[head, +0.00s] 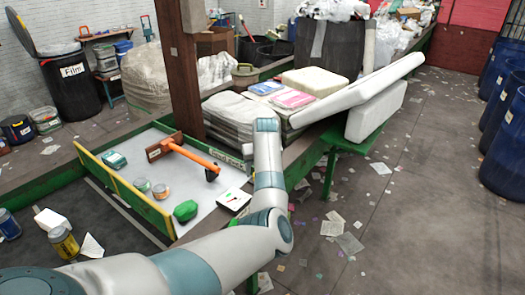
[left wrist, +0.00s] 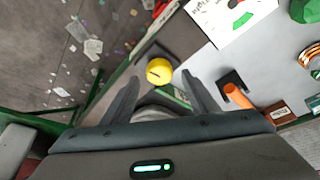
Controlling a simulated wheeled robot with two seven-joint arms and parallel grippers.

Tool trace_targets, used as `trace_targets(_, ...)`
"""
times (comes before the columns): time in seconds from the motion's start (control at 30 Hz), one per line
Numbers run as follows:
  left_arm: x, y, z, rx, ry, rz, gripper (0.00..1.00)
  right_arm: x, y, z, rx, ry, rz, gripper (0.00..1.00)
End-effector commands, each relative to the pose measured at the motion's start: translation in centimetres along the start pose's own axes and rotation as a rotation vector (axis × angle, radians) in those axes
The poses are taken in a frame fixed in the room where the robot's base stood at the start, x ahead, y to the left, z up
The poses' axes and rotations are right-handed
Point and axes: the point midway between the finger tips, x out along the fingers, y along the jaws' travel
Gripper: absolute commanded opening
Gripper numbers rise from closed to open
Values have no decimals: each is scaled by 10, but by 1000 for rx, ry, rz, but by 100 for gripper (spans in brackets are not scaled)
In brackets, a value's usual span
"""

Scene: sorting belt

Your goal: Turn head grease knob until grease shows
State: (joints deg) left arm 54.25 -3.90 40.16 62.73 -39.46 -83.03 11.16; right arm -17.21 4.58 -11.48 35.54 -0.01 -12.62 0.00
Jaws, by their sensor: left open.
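A round yellow knob (left wrist: 159,71) with a short dark mark on its face sits on a dark mount at the green belt edge in the left wrist view. My left gripper (left wrist: 160,82) is open, its two dark fingers pointing toward the knob from either side, with nothing held. I cannot tell whether they touch it. In the head view my left arm hides the knob and the gripper. I cannot make out any grease. A white card with a red and green dial (left wrist: 238,18) lies beside the knob; it also shows in the head view (head: 234,199). My right gripper is not in view.
Bundled white material (head: 244,119) and leaning white slabs (head: 359,90) stand beyond my arm. Paper scraps litter the open floor at right.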

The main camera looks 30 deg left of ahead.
Motion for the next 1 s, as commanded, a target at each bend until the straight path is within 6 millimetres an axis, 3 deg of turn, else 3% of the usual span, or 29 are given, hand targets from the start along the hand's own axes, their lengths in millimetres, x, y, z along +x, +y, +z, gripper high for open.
trace_targets(0.7,-131,1,0,-1,3,3,54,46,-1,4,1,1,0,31)
trace_targets(1.0,-151,0,0,0,2,2,54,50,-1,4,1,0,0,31)
